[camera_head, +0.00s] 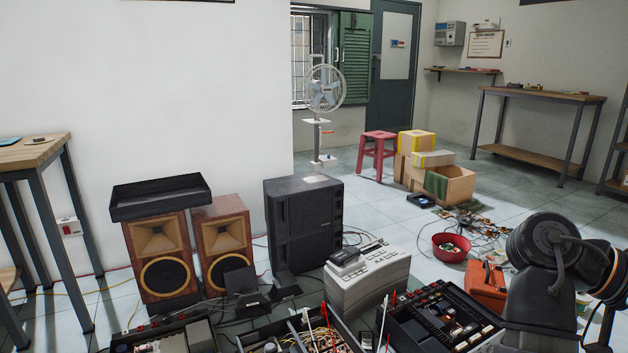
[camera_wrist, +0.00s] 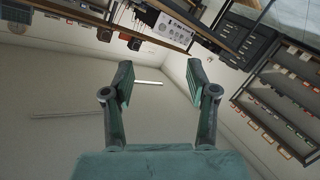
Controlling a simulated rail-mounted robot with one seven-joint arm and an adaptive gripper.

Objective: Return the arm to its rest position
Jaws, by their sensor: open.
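My gripper (camera_wrist: 158,85) shows in the wrist view with its two fingers wide apart and nothing between them. Behind the fingers are a plain pale wall or ceiling surface and, higher in the picture, shelves. In the head view my dark arm (camera_head: 545,270) rises at the lower right. The gripper itself cannot be made out in that view.
Wooden speakers (camera_head: 165,262), a black speaker (camera_head: 303,225) and opened electronics (camera_head: 437,318) crowd the floor in front. A red bowl (camera_head: 451,247) and an orange-red case (camera_head: 487,289) are near my arm. Shelves (camera_wrist: 283,95) fill the wrist view's right side. Floor farther back is clearer.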

